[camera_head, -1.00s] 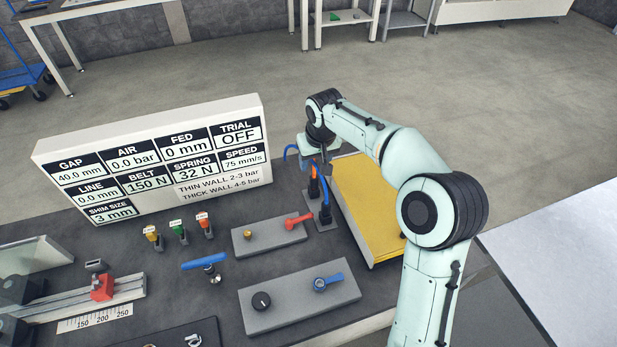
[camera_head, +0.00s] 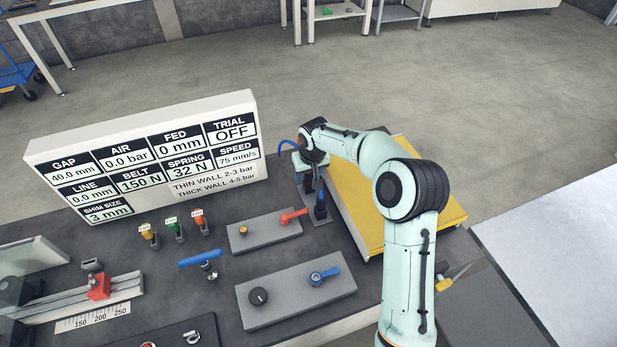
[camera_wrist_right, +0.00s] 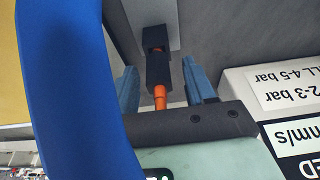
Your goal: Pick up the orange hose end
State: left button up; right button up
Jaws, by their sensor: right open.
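The orange hose end (camera_wrist_right: 160,97) shows in the right wrist view as a black fitting with an orange section, standing in a black holder. My right gripper (camera_wrist_right: 160,68) is open, with one blue-grey finger on each side of the fitting. I cannot tell whether either finger touches it. In the head view my right gripper (camera_head: 307,172) is low over the hose holders, and the wrist mostly hides the orange hose end. My left gripper is not in view.
A blue hose (camera_wrist_right: 75,90) crosses close in front of the right wrist camera. Its blue end (camera_head: 320,203) stands beside the gripper in the head view. The display panel (camera_head: 150,165) is to the left, and a yellow-topped block (camera_head: 375,200) is to the right.

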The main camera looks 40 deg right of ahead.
grip_shut()
jog(key=shift+r, duration=0.15)
